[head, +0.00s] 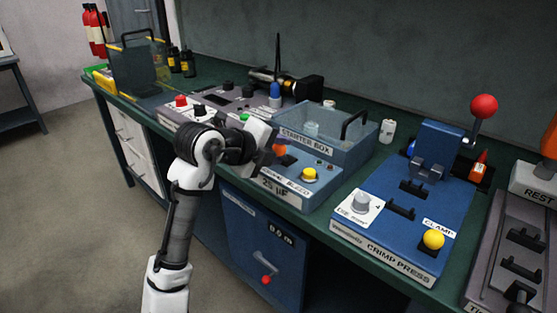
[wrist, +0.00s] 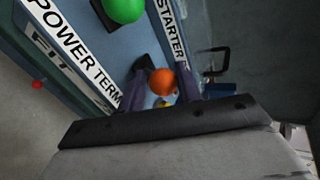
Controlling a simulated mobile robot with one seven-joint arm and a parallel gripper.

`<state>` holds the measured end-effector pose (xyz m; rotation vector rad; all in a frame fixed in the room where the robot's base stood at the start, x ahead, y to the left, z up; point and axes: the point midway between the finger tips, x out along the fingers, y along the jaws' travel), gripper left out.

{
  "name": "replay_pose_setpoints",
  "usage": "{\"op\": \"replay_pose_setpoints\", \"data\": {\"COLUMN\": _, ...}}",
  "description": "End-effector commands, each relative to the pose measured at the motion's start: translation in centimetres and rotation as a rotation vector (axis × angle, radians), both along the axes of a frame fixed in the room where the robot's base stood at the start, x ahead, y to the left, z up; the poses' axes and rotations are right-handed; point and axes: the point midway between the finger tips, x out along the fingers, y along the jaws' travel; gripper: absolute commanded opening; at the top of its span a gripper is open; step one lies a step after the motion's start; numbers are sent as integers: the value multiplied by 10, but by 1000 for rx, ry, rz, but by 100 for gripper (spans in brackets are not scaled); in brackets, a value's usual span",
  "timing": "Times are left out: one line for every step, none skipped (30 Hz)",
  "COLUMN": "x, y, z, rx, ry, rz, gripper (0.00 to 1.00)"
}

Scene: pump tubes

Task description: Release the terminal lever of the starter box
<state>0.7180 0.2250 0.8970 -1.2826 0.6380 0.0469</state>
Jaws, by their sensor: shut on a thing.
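The starter box (head: 318,142) is a blue unit on the bench, with a clear-sided compartment behind its name label.
A yellow button (head: 309,174) is just right of the knob. A green knob (wrist: 123,10) is close by in the wrist view. A black handle (head: 354,124) rises from the box's compartment. The blue crimp press (head: 405,215) stands to the right.

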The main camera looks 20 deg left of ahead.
Motion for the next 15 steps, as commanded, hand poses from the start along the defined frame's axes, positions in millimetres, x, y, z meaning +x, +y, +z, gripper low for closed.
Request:
{"op": "replay_pose_setpoints", "data": {"x": 2, "y": -3, "z": -3, "rx": -6, "ry": -18, "rz": -4, "gripper": 0}}
{"op": "replay_pose_setpoints", "data": {"x": 2, "y": -2, "z": -3, "rx": -8, "ry": -23, "rz": -5, "gripper": 0}}
{"op": "replay_pose_setpoints", "data": {"x": 2, "y": -3, "z": -3, "rx": -10, "ry": -30, "rz": -5, "gripper": 0}}
{"op": "replay_pose_setpoints", "data": {"x": 2, "y": -2, "z": -2, "rx": -12, "ry": -34, "rz": -5, "gripper": 0}}
{"op": "replay_pose_setpoints", "data": {"x": 2, "y": -2, "z": -2, "rx": -13, "ry": -37, "rz": -5, "gripper": 0}}
{"op": "replay_pose_setpoints", "data": {"x": 2, "y": -2, "z": -2, "rx": -13, "ry": -40, "rz": -5, "gripper": 0}}
{"op": "replay_pose_setpoints", "data": {"x": 2, "y": -2, "z": -2, "rx": -14, "ry": -42, "rz": -5, "gripper": 0}}
{"op": "replay_pose_setpoints", "data": {"x": 1, "y": -2, "z": -1, "rx": -15, "ry": -44, "rz": -6, "gripper": 0}}
{"op": "replay_pose_setpoints", "data": {"x": 1, "y": -2, "z": -1, "rx": -15, "ry": -45, "rz": -5, "gripper": 0}}
{"op": "replay_pose_setpoints", "data": {"x": 1, "y": -2, "z": -1, "rx": -15, "ry": -45, "rz": -5, "gripper": 0}}
{"op": "replay_pose_setpoints", "data": {"x": 1, "y": -2, "z": -1, "rx": -15, "ry": -45, "rz": -5, "gripper": 0}}
{"op": "replay_pose_setpoints", "data": {"x": 1, "y": -3, "z": -1, "rx": -14, "ry": -45, "rz": -6, "gripper": 0}}
{"op": "replay_pose_setpoints", "data": {"x": 1, "y": -3, "z": -1, "rx": -14, "ry": -45, "rz": -6, "gripper": 0}}
{"op": "replay_pose_setpoints", "data": {"x": 1, "y": -3, "z": -1, "rx": -14, "ry": -45, "rz": -6, "gripper": 0}}
{"op": "replay_pose_setpoints", "data": {"x": 1, "y": -3, "z": -1, "rx": -14, "ry": -45, "rz": -6, "gripper": 0}}
